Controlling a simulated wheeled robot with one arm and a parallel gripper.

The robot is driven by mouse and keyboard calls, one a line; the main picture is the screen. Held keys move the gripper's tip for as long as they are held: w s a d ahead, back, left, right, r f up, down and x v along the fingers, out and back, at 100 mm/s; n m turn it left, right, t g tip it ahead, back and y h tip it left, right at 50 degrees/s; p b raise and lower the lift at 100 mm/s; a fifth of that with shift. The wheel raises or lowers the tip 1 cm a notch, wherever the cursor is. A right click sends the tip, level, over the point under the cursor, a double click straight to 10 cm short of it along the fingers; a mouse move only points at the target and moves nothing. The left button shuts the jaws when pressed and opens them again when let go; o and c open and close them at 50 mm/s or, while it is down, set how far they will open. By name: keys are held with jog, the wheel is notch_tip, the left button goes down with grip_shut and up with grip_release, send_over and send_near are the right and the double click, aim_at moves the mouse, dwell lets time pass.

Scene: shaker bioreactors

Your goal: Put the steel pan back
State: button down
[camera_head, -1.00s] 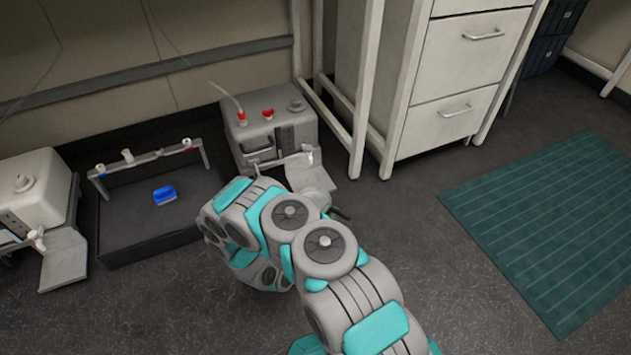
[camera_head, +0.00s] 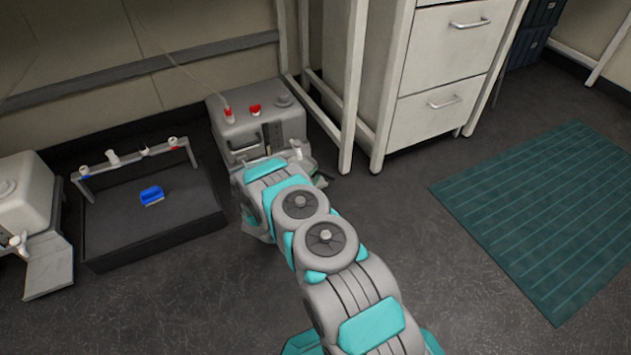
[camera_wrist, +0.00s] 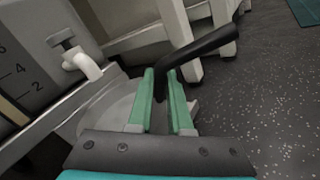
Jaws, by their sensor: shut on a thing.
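In the wrist view my gripper (camera_wrist: 168,95) has its green fingers shut on the black handle (camera_wrist: 205,48) of the steel pan. The pan's grey round body (camera_wrist: 112,108) shows at the left of the fingers, partly hidden by them and by the gripper's base. It is below and beside the white tap (camera_wrist: 82,62) of a grey tank; whether it rests on the tank's front ledge I cannot tell. In the head view my arm hides most of the gripper and pan in front of the right tank (camera_head: 258,125).
A dark tray (camera_head: 150,238) with a blue brush (camera_head: 152,196) under a tap rail (camera_head: 135,156) lies left of my arm. A second tank (camera_head: 22,205) stands at far left. Drawers (camera_head: 440,80) and white frame legs (camera_head: 352,110) stand right of the tank. A green mat (camera_head: 540,220) lies on open floor.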

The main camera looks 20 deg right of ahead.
notch_tip(320, 180, down, 3)
jog(key=shift+f, duration=0.1)
jog(key=c, duration=0.8)
grip_release()
jog(key=shift+c, duration=0.2)
